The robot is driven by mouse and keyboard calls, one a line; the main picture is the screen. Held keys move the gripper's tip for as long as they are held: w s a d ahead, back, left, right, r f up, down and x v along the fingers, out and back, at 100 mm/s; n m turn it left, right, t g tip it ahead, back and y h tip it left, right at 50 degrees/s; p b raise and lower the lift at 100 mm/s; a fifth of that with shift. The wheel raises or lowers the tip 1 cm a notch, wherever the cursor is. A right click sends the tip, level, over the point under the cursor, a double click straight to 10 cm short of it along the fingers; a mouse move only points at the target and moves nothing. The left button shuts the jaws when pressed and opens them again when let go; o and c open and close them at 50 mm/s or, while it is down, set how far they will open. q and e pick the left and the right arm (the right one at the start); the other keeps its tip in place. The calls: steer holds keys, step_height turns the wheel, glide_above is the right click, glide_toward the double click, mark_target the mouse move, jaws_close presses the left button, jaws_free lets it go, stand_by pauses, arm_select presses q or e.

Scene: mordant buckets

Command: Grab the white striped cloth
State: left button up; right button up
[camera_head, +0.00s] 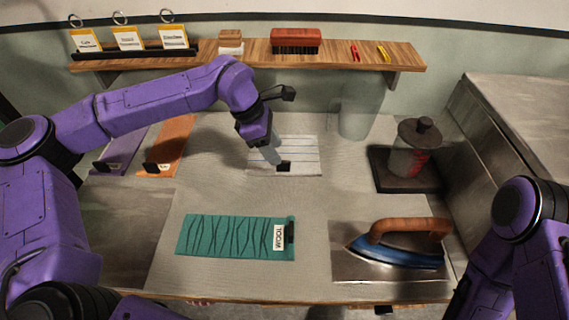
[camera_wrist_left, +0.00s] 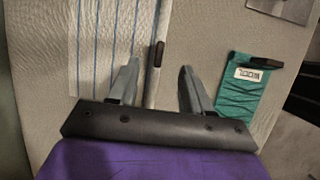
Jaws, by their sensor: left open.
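The white striped cloth (camera_head: 303,153) lies flat at the back middle of the table, with thin blue lines and a small black clip on its front edge. My left gripper (camera_head: 274,158) points down at the cloth's left part, close to the clip. In the left wrist view, the cloth (camera_wrist_left: 105,38) reaches from the left to between the open fingers of my left gripper (camera_wrist_left: 157,84). The black clip (camera_wrist_left: 157,53) shows just beyond the gap between the fingers. The jaws hold nothing. My right gripper is out of view; only part of that arm shows.
A green WOOL cloth (camera_head: 230,236) lies in front, with a blue iron (camera_head: 398,250) on a plate to its right. Purple (camera_head: 121,150) and orange (camera_head: 172,140) cloths lie left. A lidded jar (camera_head: 411,150) and a clear cylinder (camera_head: 358,110) stand right of the striped cloth.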

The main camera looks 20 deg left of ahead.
mark_target(283, 170)
arm_select(q)
steer(key=b+x, duration=0.1)
steer(key=x, duration=0.2)
steer(key=shift+w+a, duration=0.15)
steer(key=shift+w, duration=0.05)
steer(key=b+x, duration=0.2)
steer(key=b, duration=0.1)
steer(key=b+x, duration=0.1)
steer(key=x, duration=0.1)
steer(key=shift+s+a, duration=0.15)
steer(key=shift+s, duration=0.15)
steer(key=shift+f+b, duration=0.3)
steer(key=shift+b, duration=0.25)
steer(key=shift+w+r, duration=0.1)
steer(key=shift+w, duration=0.15)
steer(key=shift+s, duration=0.1)
jaws_close()
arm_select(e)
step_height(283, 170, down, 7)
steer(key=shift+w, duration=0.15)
